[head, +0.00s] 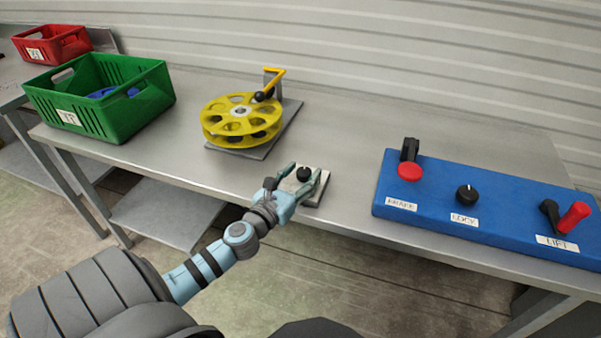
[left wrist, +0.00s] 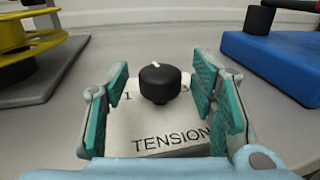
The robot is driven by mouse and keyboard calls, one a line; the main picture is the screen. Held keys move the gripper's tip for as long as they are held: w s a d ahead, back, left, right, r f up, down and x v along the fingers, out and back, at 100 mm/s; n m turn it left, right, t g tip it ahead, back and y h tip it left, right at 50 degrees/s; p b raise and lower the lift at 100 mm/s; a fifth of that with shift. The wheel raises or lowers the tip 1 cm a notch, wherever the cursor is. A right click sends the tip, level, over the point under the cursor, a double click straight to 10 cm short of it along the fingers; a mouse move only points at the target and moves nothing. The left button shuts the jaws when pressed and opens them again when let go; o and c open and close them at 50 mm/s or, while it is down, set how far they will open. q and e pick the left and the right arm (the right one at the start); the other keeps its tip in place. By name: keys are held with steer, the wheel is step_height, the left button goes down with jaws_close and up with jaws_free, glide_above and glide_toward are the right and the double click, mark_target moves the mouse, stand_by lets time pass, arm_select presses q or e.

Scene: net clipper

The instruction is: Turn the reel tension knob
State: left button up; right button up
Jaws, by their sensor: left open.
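The tension knob (head: 304,174) is a small black knob on a light plate (head: 313,200) near the table's front edge. In the left wrist view the knob (left wrist: 160,83) has a white pointer mark on top. The plate (left wrist: 140,118) there reads TENSION, with a 1 left of the knob. My left gripper (head: 303,180) is open, with one finger on each side of the knob and visible gaps between. The yellow reel (head: 240,113) stands on a grey base behind and to the left of the knob. My right gripper is not in view.
A blue panel (head: 480,235) with levers and a knob labelled BRAKE, LOCK and LIFT lies to the right. A green crate (head: 135,110) stands at the left, and a red crate (head: 70,52) is farther back.

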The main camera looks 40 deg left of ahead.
arm_select(q)
steer(key=c, duration=1.1)
steer(key=shift+c, duration=0.2)
